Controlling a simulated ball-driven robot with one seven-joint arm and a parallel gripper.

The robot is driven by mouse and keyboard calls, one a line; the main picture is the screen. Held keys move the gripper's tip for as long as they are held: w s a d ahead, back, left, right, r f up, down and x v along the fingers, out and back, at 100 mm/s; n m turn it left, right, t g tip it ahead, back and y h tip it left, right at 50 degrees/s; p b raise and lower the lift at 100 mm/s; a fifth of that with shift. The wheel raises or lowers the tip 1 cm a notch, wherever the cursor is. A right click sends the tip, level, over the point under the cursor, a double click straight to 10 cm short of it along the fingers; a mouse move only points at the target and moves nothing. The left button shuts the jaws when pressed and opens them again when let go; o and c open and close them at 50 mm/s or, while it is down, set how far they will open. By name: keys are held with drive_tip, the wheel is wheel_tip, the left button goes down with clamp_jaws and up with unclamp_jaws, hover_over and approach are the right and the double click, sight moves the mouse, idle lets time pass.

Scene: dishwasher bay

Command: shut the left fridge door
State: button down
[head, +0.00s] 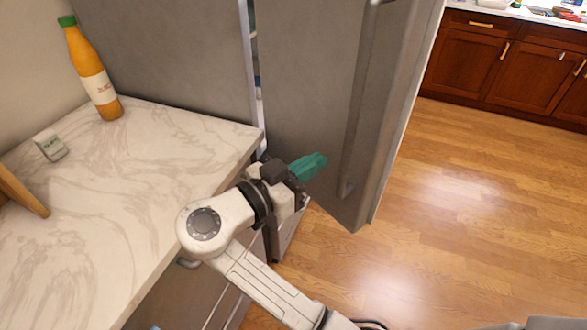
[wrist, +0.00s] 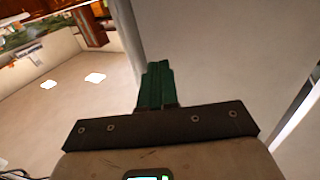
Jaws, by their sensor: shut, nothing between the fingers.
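The left fridge door (head: 305,80) is a grey panel with a long vertical bar handle (head: 360,110) near its right side. It stands open, with a narrow gap along its left edge where a little of the inside shows. My gripper (head: 312,165) has green fingers, shut and empty, in front of the lower part of the door, left of the handle. In the wrist view the shut fingers (wrist: 155,82) point toward a plain grey surface (wrist: 220,60), probably the door. I cannot tell whether they touch it.
A marble-patterned counter (head: 110,190) lies left of my arm, with an orange bottle (head: 92,75) and a small white box (head: 50,146) on it. Open wooden floor (head: 470,210) lies to the right. Dark red cabinets (head: 475,60) stand at the back right.

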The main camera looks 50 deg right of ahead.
sight(339, 149)
drive_tip(key=d, duration=0.2)
drive_tip(key=d+p, duration=0.1)
drive_tip(key=d, duration=0.1)
drive_tip(key=s+d, duration=0.1)
drive_tip(key=d, duration=0.2)
drive_tip(key=shift+p, duration=0.3)
